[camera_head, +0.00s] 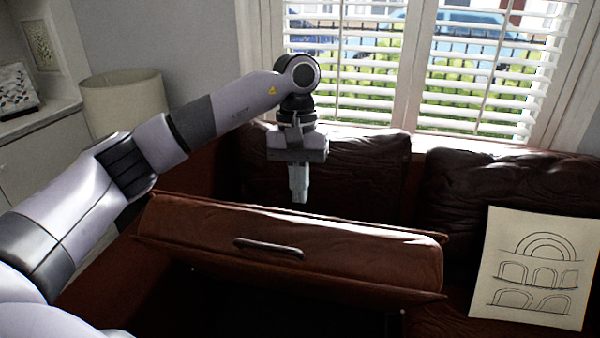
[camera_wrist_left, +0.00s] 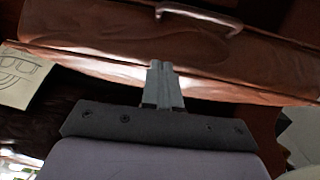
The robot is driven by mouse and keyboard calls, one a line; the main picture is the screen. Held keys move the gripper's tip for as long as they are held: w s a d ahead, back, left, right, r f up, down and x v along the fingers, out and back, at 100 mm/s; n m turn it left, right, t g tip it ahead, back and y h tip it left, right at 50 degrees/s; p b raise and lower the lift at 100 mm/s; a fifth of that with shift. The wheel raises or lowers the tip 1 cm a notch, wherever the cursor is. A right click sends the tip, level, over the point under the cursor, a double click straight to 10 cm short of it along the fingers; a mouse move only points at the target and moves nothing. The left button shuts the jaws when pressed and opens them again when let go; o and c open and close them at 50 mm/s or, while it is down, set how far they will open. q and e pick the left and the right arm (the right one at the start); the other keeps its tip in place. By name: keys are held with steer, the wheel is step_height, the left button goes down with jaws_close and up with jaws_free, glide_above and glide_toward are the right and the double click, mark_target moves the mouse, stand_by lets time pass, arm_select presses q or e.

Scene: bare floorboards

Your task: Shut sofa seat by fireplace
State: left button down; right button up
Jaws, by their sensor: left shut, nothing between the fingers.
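The brown leather sofa seat (camera_head: 330,237) is a hinged lid that stands raised and tilted, with a dark hollow (camera_head: 270,305) beneath it. A handle (camera_head: 268,248) sits on its facing side. My left gripper (camera_head: 299,200) is shut and empty, pointing down behind the raised seat, near the sofa back (camera_head: 350,175). In the left wrist view the shut fingers (camera_wrist_left: 160,66) overlap the edge of the seat (camera_wrist_left: 120,38), with the handle (camera_wrist_left: 200,17) beyond. I cannot tell whether they touch it. My right gripper is not in view.
A paper with arch drawings (camera_head: 535,265) leans on the right part of the sofa. A lampshade (camera_head: 124,100) stands at the left, by a white shelf unit (camera_head: 40,140). A window with blinds (camera_head: 400,75) is behind the sofa back.

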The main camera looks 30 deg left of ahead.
mark_target(300, 231)
arm_select(q)
steer(key=f, duration=0.4)
steer(key=shift+s+d, duration=0.2)
steer(key=shift+s, duration=0.05)
steer(key=shift+s+d+f+p, duration=0.2)
steer(key=shift+s+d+f, duration=0.1)
steer(key=shift+s+f, duration=0.2)
steer(key=shift+s+d+f+p, duration=0.15)
steer(key=shift+s+d+f, duration=0.2)
steer(key=shift+s, duration=0.15)
steer(key=shift+s+d+f, duration=0.25)
steer(key=shift+s+f, duration=0.15)
steer(key=shift+s, duration=0.1)
steer(key=shift+f, duration=0.15)
